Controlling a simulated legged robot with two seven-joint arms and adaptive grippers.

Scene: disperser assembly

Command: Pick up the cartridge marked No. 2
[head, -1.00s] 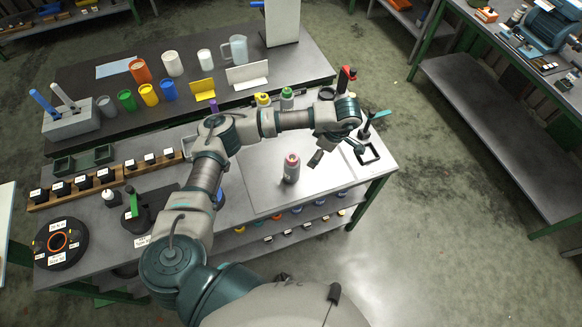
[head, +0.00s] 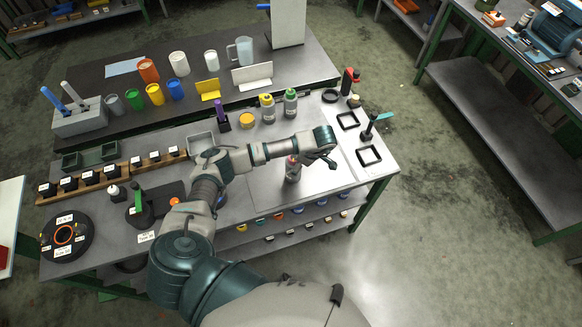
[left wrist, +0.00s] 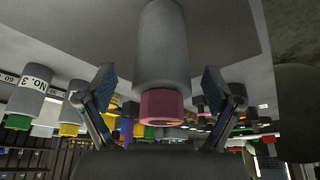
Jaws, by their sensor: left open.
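A grey cartridge with a red-pink cap (head: 293,172) stands upright on the bench; no number on it is readable. My left gripper (head: 312,160) is beside its cap in the head view. In the left wrist view, which looks inverted, the grey cartridge (left wrist: 160,50) lies between the two spread fingers of my open left gripper (left wrist: 158,85), with gaps on both sides. A cartridge marked No. 3 (left wrist: 30,88) with a green cap shows at the left there. Yellow-capped (head: 267,108) and green-capped (head: 290,104) cartridges stand farther back. My right gripper is not in view.
Black square frames (head: 369,156) and a dark stand with a teal handle (head: 370,127) are at the bench's right end. A purple-handled tool (head: 220,115) and a yellow round container (head: 247,121) stand behind my arm. Bench surface around the pink-capped cartridge is clear.

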